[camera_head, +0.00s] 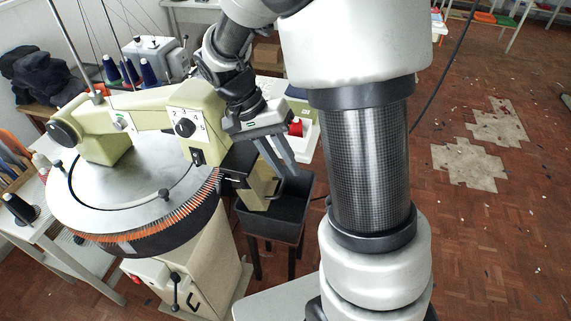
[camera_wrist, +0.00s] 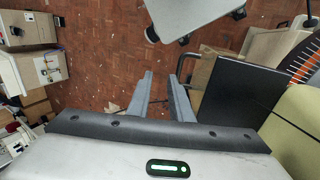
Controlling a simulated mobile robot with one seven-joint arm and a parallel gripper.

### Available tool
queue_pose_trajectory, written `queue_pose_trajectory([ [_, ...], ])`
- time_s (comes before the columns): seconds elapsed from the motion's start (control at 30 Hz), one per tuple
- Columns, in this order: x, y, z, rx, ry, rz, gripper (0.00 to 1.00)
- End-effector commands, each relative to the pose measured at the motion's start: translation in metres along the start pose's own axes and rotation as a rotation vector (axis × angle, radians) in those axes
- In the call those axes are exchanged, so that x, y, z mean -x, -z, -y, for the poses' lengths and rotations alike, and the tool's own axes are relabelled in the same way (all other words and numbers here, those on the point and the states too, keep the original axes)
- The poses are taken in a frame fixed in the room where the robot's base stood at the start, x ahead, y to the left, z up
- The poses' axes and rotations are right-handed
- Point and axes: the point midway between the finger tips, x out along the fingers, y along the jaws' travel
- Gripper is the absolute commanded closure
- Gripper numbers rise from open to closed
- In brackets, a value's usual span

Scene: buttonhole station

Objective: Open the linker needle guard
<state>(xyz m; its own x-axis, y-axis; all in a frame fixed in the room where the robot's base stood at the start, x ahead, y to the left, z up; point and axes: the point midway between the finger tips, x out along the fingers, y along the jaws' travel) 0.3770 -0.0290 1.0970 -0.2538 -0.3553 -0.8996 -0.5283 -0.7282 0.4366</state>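The linker is the cream machine with a round dial (camera_head: 130,190) ringed by orange-tipped needles (camera_head: 170,218). A flat black plate (camera_head: 238,157), which looks like the needle guard, sits at the dial's right edge below the cream head (camera_head: 190,122). The black plate fills the right of the wrist view (camera_wrist: 238,100). My gripper (camera_head: 287,172) is just right of the plate, fingers pointing down, apart and empty. In the wrist view the fingers (camera_wrist: 165,80) show a gap with floor between them. I cannot see any contact with the plate. The plate's hinge is not clear.
A black bin (camera_head: 292,212) on a dark stand is below my gripper, beside a cream bracket (camera_head: 258,188). Thread cones (camera_head: 147,74) stand behind the linker. The floor to the right is open.

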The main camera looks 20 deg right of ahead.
Motion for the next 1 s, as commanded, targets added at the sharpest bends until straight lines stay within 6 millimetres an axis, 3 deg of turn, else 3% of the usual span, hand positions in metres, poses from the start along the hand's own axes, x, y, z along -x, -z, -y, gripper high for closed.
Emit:
queue_pose_trajectory([
  [0.43, 0.006, 0.001, -0.005, -0.002, -0.002, 0.001, 0.74],
  [0.8, 0.068, 0.001, -0.034, -0.002, 0.001, -0.001, 0.74],
  [1.0, 0.086, 0.000, -0.043, -0.001, -0.001, 0.001, 0.74],
])
